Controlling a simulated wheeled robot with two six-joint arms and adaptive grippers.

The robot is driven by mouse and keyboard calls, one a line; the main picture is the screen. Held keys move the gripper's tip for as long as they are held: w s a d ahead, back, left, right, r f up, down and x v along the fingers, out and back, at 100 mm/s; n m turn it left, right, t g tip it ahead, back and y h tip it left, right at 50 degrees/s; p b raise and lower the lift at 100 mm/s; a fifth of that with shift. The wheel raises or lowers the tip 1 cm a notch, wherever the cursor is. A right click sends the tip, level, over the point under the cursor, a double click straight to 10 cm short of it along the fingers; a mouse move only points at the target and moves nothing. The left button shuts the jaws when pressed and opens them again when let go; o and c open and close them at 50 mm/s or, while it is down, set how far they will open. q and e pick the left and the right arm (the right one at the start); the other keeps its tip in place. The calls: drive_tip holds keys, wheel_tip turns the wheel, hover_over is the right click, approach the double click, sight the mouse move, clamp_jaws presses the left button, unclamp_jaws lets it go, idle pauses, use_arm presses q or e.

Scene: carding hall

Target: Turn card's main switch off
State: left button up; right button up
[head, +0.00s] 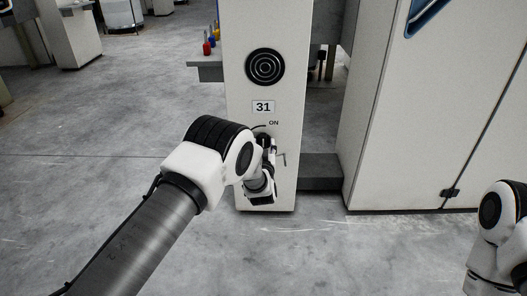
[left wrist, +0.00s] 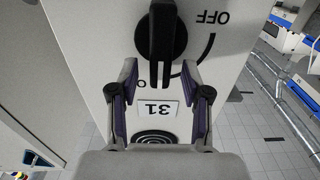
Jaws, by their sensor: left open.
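The card's main switch is a black rotary knob (left wrist: 160,35) with a long bar handle on a pale cabinet post. The left wrist view shows it upside down. Its bar points toward the number plate 31, by the partly hidden ON mark; OFF (left wrist: 212,18) stands at the other end of a black arc. My left gripper (left wrist: 160,75) is open, its fingertips on either side of the bar's end, with gaps visible. In the head view my left wrist and gripper (head: 268,150) cover much of the switch below the ON label (head: 273,122). My right gripper is out of view.
The post (head: 285,185) also carries a number plate 31 (head: 263,107) and a black ringed disc (head: 265,66). A large pale cabinet (head: 400,120) stands to the right. A grey shelf (head: 208,72) with coloured items is behind left.

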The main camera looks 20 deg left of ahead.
use_arm(q)
drive_tip(key=shift+w+a+f, duration=0.15)
drive_tip(key=shift+w, duration=0.55)
clamp_jaws()
